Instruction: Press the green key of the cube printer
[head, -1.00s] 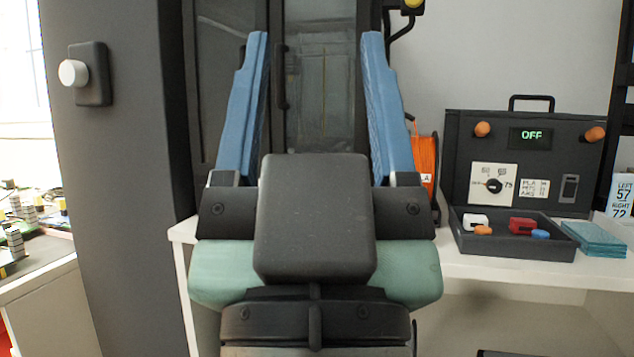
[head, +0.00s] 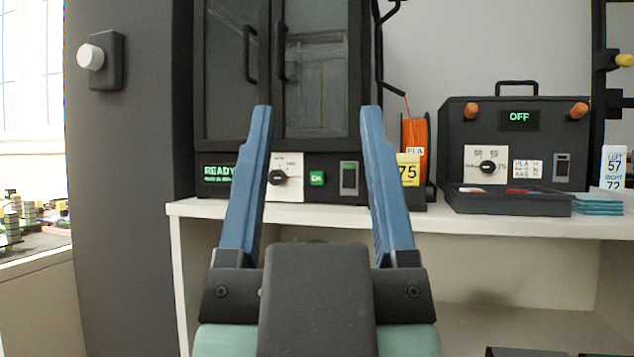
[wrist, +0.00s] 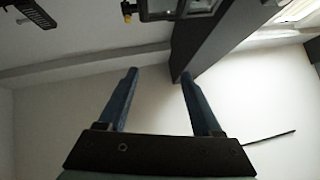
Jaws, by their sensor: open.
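The cube printer (head: 262,148) is a dark cabinet with glazed doors, standing on a white shelf in the head view. Its lower panel has a lit display reading READY, a white dial plate with a black knob (head: 279,177), a green key (head: 317,178) and a grey switch. My gripper (head: 316,108) is open and empty, its two blue fingers pointing up in front of the printer. The green key shows between the fingers, apart from them.
A dark case (head: 520,135) with a display reading OFF stands right on the shelf (head: 430,226), behind a dark tray (head: 508,202). An orange spool (head: 417,150) and a yellow 75 card (head: 408,168) are beside the printer. A grey pillar (head: 125,230) stands left.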

